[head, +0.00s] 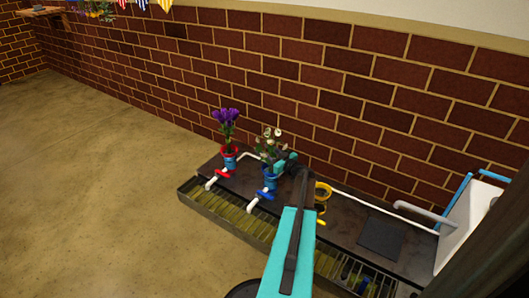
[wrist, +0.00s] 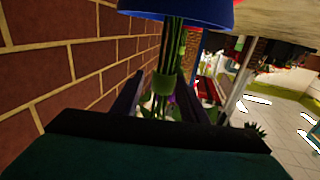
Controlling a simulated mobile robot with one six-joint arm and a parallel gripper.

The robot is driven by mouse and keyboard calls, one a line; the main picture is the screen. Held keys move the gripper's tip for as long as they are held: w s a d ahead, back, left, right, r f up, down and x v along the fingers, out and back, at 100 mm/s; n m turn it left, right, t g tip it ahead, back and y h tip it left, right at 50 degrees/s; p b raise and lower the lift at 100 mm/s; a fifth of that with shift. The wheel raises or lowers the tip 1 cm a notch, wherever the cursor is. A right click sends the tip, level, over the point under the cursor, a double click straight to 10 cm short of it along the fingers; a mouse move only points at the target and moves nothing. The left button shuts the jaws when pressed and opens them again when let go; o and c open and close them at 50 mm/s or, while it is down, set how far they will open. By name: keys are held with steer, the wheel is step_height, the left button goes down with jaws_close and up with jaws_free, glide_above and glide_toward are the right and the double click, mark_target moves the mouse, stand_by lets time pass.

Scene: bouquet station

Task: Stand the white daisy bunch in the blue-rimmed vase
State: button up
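The white daisy bunch (head: 272,143) stands roughly upright in the blue-rimmed vase (head: 270,181) in the head view. In the wrist view the picture looks upside down: the blue rim (wrist: 185,10) is at the top, and the green stems (wrist: 172,50) run down from it to a green band (wrist: 164,84). My gripper (head: 287,163) is beside the bunch, just above the rim on its right. In the wrist view my gripper's fingers (wrist: 160,85) stand either side of the band, with a small gap on the left. The stem ends are hidden inside the vase.
Purple flowers (head: 226,121) stand in a red-rimmed vase (head: 229,157) to the left. A yellow-rimmed vase (head: 321,194) stands to the right of my arm. White pipes and coloured valves run along the dark bench (head: 345,222). A brick wall (head: 330,85) stands close behind.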

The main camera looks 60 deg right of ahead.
steer(key=shift+s, duration=0.1)
steer(key=p+v, duration=0.2)
steer(key=v, duration=0.5)
steer(key=shift+p, duration=0.3)
steer(key=shift+s, duration=0.15)
steer(key=shift+a, duration=0.1)
stand_by(0.3)
